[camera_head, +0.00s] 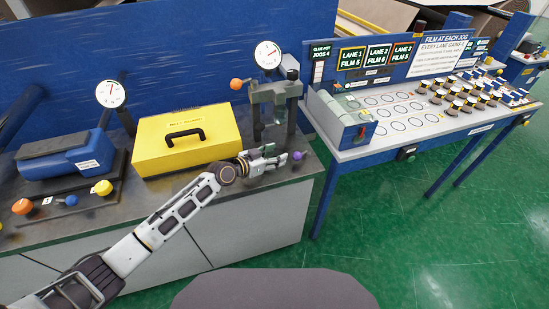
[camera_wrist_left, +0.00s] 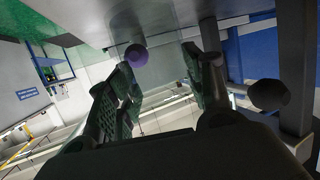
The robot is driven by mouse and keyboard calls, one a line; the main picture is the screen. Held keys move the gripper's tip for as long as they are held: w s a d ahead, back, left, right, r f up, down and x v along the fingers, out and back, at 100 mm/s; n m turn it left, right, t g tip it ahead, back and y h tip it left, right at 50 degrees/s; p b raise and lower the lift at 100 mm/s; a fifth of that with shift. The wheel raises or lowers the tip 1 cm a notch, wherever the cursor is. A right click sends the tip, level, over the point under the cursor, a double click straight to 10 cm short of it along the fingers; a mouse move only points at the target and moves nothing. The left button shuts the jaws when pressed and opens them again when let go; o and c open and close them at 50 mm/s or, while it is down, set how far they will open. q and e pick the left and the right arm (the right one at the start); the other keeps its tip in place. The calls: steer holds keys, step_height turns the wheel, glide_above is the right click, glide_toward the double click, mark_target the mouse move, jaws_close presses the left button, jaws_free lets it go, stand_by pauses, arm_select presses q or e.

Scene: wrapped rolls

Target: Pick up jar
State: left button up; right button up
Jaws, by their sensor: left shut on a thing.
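My left gripper (camera_head: 276,156) is over the right end of the grey bench, beside the foot of a dark press stand (camera_head: 275,105) and left of a purple ball knob (camera_head: 297,155). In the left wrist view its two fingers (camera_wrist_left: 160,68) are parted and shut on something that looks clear. I take it for the jar, but its outline is hard to make out and the fingers partly hide it. The purple knob (camera_wrist_left: 136,55) shows beyond the left finger. My right gripper is not in view.
A yellow case (camera_head: 185,140) and a blue machine (camera_head: 65,155) stand on the bench (camera_head: 85,222) left of the gripper. Green floor (camera_head: 400,240) is open in front.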

arm_select(q)
step_height(320, 180, up, 9)
stand_by(0.5)
steer(key=shift+a, duration=0.15)
stand_by(0.4)
